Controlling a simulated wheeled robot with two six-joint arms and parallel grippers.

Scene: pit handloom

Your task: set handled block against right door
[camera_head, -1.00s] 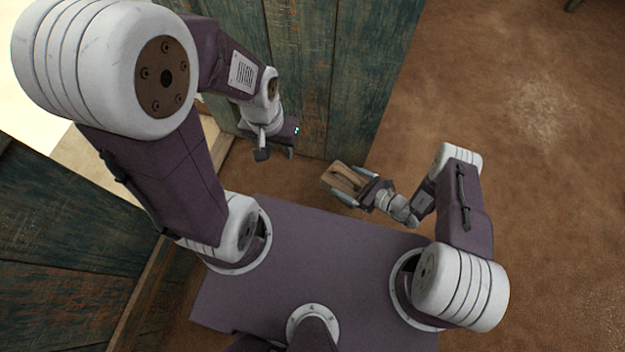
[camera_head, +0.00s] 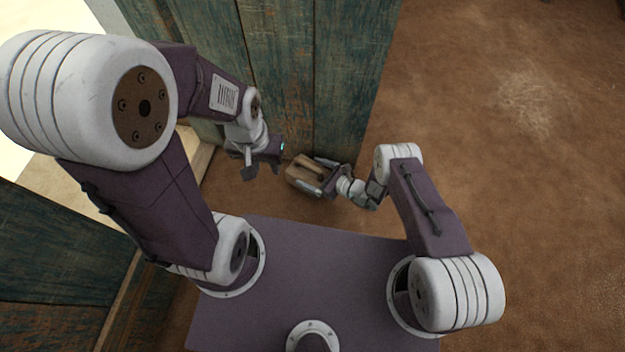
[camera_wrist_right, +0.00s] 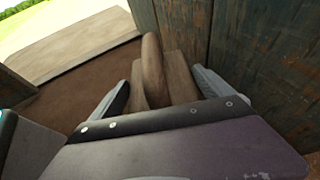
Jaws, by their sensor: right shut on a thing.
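The handled block (camera_head: 302,181) is a wooden block with a raised handle. My right gripper (camera_head: 312,178) is shut on it close to the lower edge of the door, over the brown floor. In the right wrist view the block (camera_wrist_right: 181,80) and its upright handle sit between the fingers of my right gripper (camera_wrist_right: 160,95). The door (camera_head: 285,70) is of weathered green-brown planks; it also rises at the right of the wrist view (camera_wrist_right: 260,45). I cannot tell whether the block touches it. My left gripper (camera_head: 262,165) is by the door, left of the block; its finger opening is unclear.
Another dark plank door (camera_head: 60,250) stands at the lower left. A pale sill (camera_wrist_right: 75,45) and bright outside ground lie beyond the doorway. The brown earth floor (camera_head: 500,130) at the right is clear.

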